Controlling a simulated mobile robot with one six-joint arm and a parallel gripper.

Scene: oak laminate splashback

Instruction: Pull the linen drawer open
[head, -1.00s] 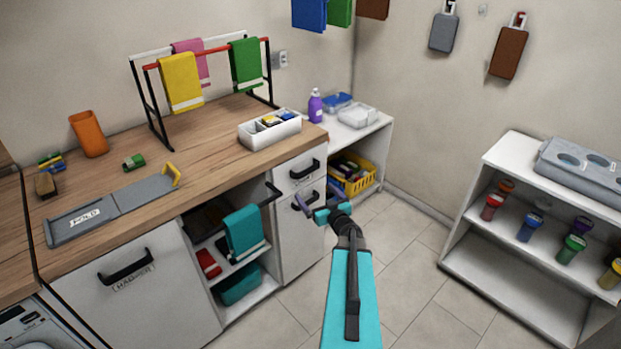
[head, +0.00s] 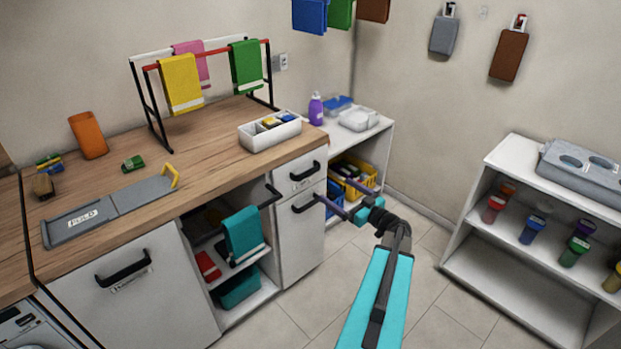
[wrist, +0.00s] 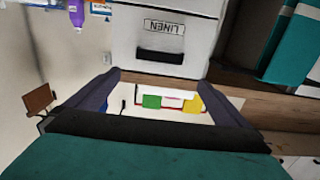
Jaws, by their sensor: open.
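The linen drawer (head: 298,177) is the upper white front right of the open shelves, just under the worktop, and it looks shut. In the wrist view, which is upside down, the drawer front (wrist: 120,35) shows the LINEN label and a black bar handle (wrist: 160,56). The handle also shows in the head view (head: 305,171). My gripper (head: 333,188) is open and empty, to the right of the drawer fronts. In the wrist view my fingers (wrist: 165,74) are spread wide, with the handle ahead between their lines. I see no contact with it.
Another front with a black handle (head: 305,204) is directly below. A white divided box (head: 262,138) sits on the worktop above. A bar with a teal towel (head: 243,233) sticks out at left. A low shelf with a yellow basket (head: 358,181) stands behind my gripper. The floor (head: 305,310) is clear.

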